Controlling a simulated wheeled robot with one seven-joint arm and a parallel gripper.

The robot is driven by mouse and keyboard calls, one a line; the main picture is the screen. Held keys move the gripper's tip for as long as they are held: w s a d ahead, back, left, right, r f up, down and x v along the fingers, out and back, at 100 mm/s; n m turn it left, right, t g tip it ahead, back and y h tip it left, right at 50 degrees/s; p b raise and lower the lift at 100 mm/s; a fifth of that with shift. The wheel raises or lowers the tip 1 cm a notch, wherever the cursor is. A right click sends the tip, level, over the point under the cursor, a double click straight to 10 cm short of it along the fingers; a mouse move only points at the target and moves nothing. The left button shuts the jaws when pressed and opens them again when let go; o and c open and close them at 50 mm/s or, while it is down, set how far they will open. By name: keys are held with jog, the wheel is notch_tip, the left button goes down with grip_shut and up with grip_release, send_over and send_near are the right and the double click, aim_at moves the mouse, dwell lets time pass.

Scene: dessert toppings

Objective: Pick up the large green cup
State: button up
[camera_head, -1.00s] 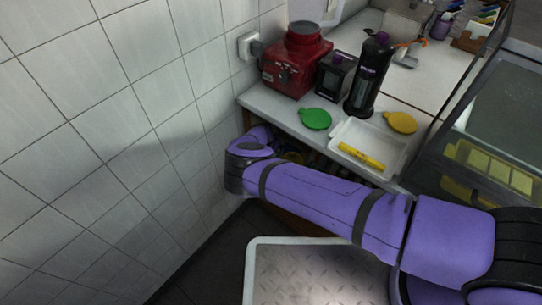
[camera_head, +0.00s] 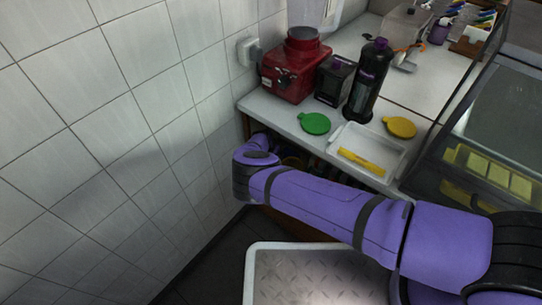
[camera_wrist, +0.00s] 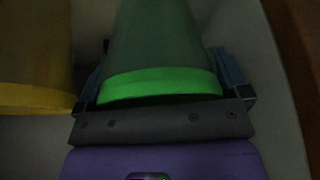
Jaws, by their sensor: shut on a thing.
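The large green cup (camera_wrist: 160,85) fills the middle of the wrist view, with a bright green band at its near end. My gripper (camera_wrist: 165,95) has a finger on each side of the cup and is shut on it. In the head view the cup and my gripper are hidden under the counter, behind my purple arm.
A yellow cup (camera_wrist: 35,70) is just left of the green one in the wrist view. A tiled wall is at left.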

jog(key=s+a, duration=0.4)
jog(key=s, duration=0.4)
jog(key=s+a+r, duration=0.1)
jog(key=s+a, duration=0.3)
jog(key=s, duration=0.4)
jog(key=shift+r, duration=0.15)
